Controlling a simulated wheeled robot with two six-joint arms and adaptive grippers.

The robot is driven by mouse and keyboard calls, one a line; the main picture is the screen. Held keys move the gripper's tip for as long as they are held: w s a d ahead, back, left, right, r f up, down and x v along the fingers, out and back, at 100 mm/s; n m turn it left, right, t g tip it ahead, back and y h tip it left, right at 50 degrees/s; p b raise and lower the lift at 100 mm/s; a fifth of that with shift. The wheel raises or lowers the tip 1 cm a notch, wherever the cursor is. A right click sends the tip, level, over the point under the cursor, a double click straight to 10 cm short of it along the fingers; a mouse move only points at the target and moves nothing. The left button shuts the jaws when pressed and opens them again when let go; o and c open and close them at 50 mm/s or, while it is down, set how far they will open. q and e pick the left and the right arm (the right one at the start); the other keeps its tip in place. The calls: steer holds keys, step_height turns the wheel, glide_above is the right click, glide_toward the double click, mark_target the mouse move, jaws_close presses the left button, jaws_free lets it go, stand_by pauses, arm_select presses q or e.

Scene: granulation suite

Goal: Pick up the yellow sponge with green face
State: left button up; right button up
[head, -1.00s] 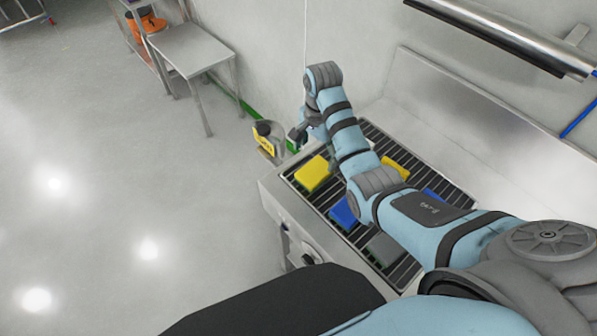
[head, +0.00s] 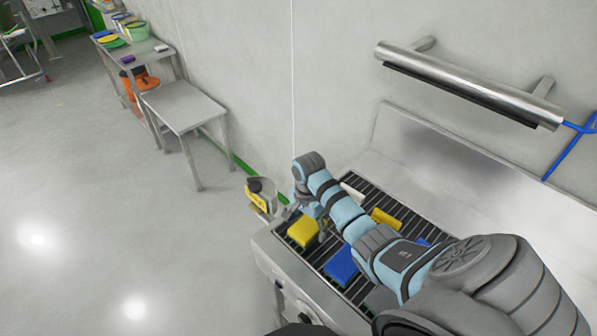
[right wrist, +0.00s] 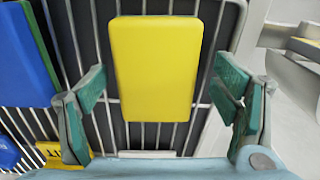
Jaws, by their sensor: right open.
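The yellow sponge (head: 302,231) lies on the dark slatted rack (head: 322,256) at the near left end. In the right wrist view the yellow sponge (right wrist: 153,68) shows its plain yellow top; its green face is not visible. My right gripper (right wrist: 160,82) is open, with one green-padded finger to each side of the sponge and gaps between. In the head view my right gripper (head: 318,222) is by the sponge, partly hidden by its own arm. My left gripper is not in view.
A blue sponge (head: 341,265) lies beside it on the rack; the blue sponge (right wrist: 28,55) shows a green side in the wrist view. Another yellow item (head: 386,218) and a white item (head: 352,193) lie farther back. A steel backsplash (head: 470,185) stands behind.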

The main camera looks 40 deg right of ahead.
steer(key=shift+s+d, duration=0.1)
steer(key=shift+s, duration=0.1)
steer(key=c, duration=1)
